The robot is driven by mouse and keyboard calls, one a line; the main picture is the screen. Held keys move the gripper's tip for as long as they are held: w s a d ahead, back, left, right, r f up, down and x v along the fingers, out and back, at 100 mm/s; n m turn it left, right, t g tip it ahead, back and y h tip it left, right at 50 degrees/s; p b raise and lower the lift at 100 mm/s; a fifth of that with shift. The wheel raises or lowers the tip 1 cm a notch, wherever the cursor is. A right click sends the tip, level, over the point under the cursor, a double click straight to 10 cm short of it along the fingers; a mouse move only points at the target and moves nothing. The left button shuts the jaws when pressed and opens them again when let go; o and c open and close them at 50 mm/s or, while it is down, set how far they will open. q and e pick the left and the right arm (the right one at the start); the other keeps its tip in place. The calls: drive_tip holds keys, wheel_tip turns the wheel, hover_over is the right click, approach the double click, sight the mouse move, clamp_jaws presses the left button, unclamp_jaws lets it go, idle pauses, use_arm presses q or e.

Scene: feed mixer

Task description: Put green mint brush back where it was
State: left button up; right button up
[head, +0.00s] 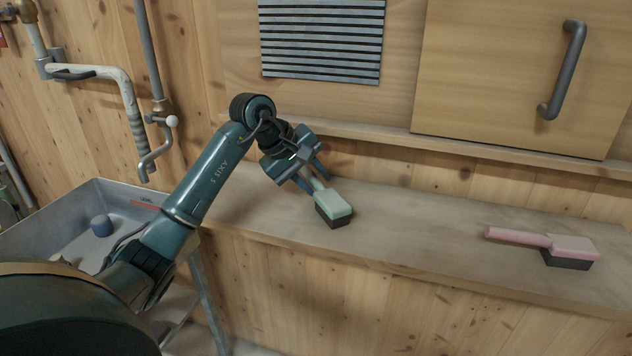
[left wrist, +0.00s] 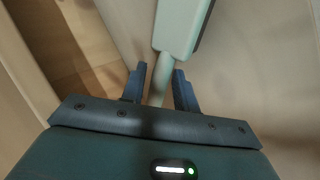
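The mint-green brush (head: 332,202) with a dark bristle underside is at the left part of the wooden shelf. Its handle points back into my left gripper (head: 312,177). In the left wrist view, the brush (left wrist: 180,22) lies ahead of my left gripper (left wrist: 160,76), and its handle runs between the two blue fingers. The fingers stand close on both sides of the handle; I cannot tell whether they press on it. The brush appears at the shelf surface; firm contact is unclear. My right gripper is not in view.
A pink brush (head: 570,245) lies on the shelf (head: 420,225) at the right, with clear room between the brushes. A metal sink (head: 50,222) holding a blue object (head: 101,225) is at the left. A cabinet door with a grey handle (head: 563,70) is above.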

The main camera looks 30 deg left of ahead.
use_arm(q)
drive_tip(key=v, duration=1)
drive_tip(key=shift+s+r, duration=0.25)
drive_tip(key=shift+r, duration=0.05)
drive_tip(key=shift+a, duration=0.15)
